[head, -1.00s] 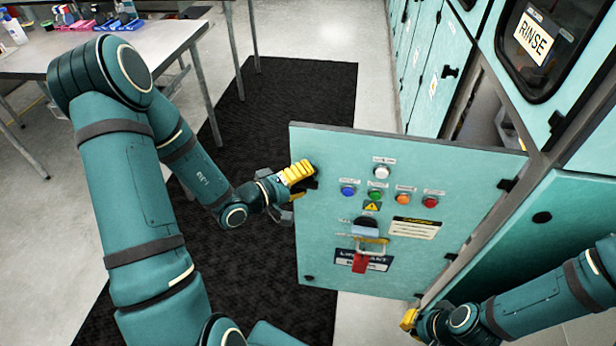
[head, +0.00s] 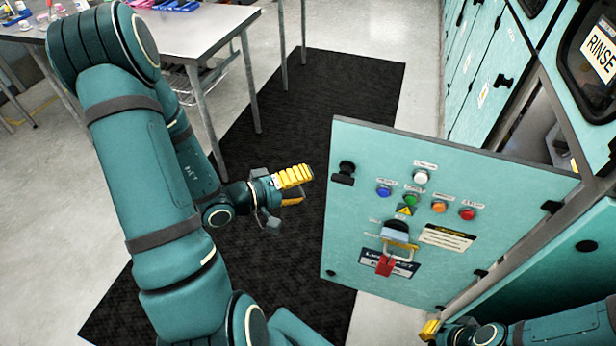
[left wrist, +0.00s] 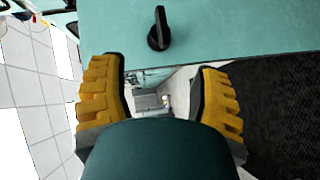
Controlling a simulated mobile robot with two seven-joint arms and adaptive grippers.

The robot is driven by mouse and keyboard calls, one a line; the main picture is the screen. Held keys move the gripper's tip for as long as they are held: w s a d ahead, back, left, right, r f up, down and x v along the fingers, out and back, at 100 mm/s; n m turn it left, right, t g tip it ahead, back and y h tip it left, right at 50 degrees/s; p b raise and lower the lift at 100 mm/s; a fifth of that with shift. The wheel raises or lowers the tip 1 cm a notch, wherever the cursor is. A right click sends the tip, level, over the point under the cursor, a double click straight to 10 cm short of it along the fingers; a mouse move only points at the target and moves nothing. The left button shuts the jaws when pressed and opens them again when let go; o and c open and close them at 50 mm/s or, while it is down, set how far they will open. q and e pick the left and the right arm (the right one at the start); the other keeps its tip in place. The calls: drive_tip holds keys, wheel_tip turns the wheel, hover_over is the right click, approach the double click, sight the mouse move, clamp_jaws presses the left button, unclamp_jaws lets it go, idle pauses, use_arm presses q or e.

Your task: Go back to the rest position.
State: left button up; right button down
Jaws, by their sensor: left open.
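My left gripper (head: 293,188) has yellow fingers and is open and empty in the head view, just left of the teal panel door (head: 345,245). A gap shows between it and the black door handle (head: 344,173). In the left wrist view the yellow fingers (left wrist: 160,105) are spread apart, with the black handle (left wrist: 159,29) beyond them on the teal door. My right gripper (head: 430,330) shows only in part at the bottom of the head view, below the door. Whether its fingers are open is not clear.
The door stands swung out from the teal cabinets (head: 480,80), with coloured buttons and a red padlock (head: 385,265) on its face. A metal table (head: 195,30) with small items stands at the upper left. The black mat (head: 350,90) is clear.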

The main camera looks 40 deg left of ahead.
use_arm(q)
drive_tip(key=shift+d, duration=0.1)
drive_tip(key=s+d+f+m+g, duration=0.6)
drive_tip(key=s+d+f+g, duration=0.6)
drive_tip(key=d+f+g, duration=0.35)
drive_tip(key=w+d+f+m+t+y, duration=0.2)
drive_tip(key=w+d+f+t+y, duration=0.1)
drive_tip(key=w+d, duration=0.2)
drive_tip(key=shift+w+d+f+m, duration=0.15)
drive_tip(key=shift+w+f+m, duration=0.25)
drive_tip(key=shift+w, duration=0.35)
drive_tip(key=shift+w, duration=0.1)
